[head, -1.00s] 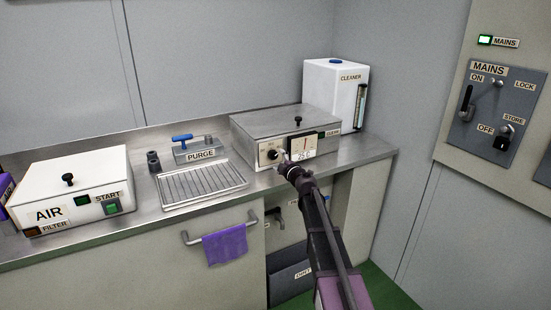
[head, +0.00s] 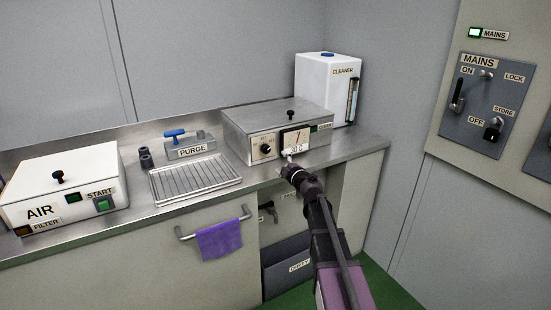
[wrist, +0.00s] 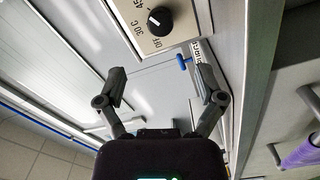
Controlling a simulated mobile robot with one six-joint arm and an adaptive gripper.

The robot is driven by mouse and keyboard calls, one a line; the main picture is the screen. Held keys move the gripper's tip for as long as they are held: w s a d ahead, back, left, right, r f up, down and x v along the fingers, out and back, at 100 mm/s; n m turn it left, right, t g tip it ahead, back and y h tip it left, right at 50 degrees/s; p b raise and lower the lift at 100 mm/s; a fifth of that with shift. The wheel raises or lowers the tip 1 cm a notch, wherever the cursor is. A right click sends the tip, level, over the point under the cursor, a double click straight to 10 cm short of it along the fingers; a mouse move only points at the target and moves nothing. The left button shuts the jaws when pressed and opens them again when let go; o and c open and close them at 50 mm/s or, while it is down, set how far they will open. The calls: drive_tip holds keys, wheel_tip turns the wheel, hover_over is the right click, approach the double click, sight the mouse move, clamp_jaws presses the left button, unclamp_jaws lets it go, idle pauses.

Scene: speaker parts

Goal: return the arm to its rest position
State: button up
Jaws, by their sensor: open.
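My gripper (head: 287,160) is at the front of the steel cleaning unit (head: 262,117), just before its dial and gauge panel, at the counter's front edge. In the wrist view my gripper (wrist: 160,90) is open, its two fingers spread with nothing between them. The black dial knob (wrist: 160,21) lies beyond the fingertips, apart from them. The same knob (head: 266,149) shows left of the gauge (head: 295,139) in the head view. My arm reaches up from the lower right, in front of the cabinet.
The counter holds a white AIR box (head: 62,190), a wire rack (head: 196,179), a PURGE block (head: 191,146) and a white CLEANER tank (head: 326,88). A purple cloth (head: 220,240) hangs on a front handle. The MAINS panel (head: 482,103) is on the right wall. Green floor (head: 376,285) shows lower right.

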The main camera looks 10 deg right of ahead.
drive_tip(key=s+d+f+m+g+h, duration=0.7)
drive_tip(key=s+m+h, duration=0.5)
drive_tip(key=m, duration=0.4)
drive_tip(key=s+a+f+m+g+y, duration=0.1)
drive_tip(key=s+a+f+g+y, duration=0.3)
drive_tip(key=s, duration=0.7)
drive_tip(key=s+a+f+m+g+y, duration=0.1)
drive_tip(key=s+a+f+g+y, duration=0.1)
drive_tip(key=s+a+f+g, duration=0.7)
wheel_tip(320, 180, up, 22)
drive_tip(key=s+d+t+p, duration=0.2)
drive_tip(key=p, duration=1.8)
drive_tip(key=shift+f+t, duration=0.2)
drive_tip(key=shift+t, duration=0.2)
